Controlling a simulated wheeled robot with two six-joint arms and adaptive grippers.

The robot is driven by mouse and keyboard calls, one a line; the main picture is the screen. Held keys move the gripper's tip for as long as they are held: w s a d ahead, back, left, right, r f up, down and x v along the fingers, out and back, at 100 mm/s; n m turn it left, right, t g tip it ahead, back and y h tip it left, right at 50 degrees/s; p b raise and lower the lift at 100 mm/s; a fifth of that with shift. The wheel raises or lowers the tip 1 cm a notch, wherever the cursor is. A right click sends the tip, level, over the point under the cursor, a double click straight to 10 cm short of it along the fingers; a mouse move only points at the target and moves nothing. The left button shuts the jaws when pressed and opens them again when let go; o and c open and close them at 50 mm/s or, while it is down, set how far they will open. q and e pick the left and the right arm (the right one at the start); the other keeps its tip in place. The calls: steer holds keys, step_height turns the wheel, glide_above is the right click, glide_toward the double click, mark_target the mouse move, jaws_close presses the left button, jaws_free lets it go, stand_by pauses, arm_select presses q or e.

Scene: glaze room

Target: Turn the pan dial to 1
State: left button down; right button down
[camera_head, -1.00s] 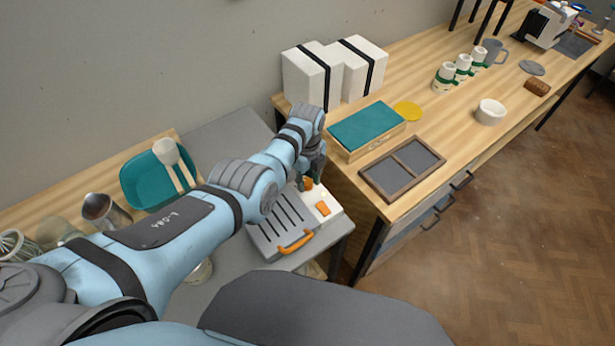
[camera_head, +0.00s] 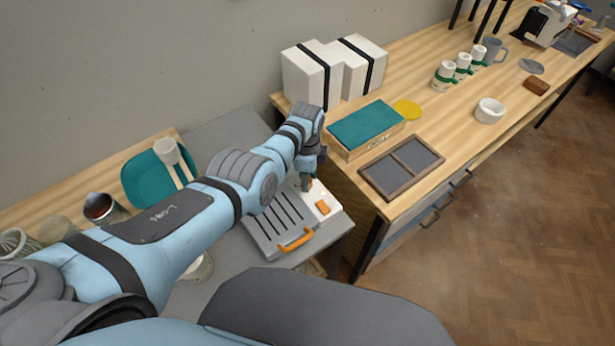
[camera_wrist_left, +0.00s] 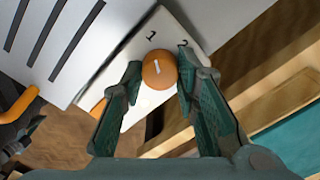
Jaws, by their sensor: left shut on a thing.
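My left gripper (camera_wrist_left: 160,66) is shut on the dial, one green finger on each side. In the head view my left gripper (camera_head: 307,180) reaches down over the panel and mostly hides the dial. The grey slotted pan (camera_head: 277,222) lies beside the panel.
An orange handle (camera_head: 297,240) is at the pan's front, and an orange tab (camera_head: 323,207) sits on the panel. A wooden bench with a teal-topped box (camera_head: 365,128) and a dark divided tray (camera_head: 402,167) stands close on the right.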

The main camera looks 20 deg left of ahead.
arm_select(q)
steer(key=shift+s+f, duration=0.25)
steer(key=c, duration=1.7)
jaws_free()
steer(key=shift+o, duration=0.9)
steer(key=shift+w+a, duration=0.1)
steer(key=shift+w, duration=0.05)
steer(key=shift+r, duration=0.1)
step_height(320, 180, up, 12)
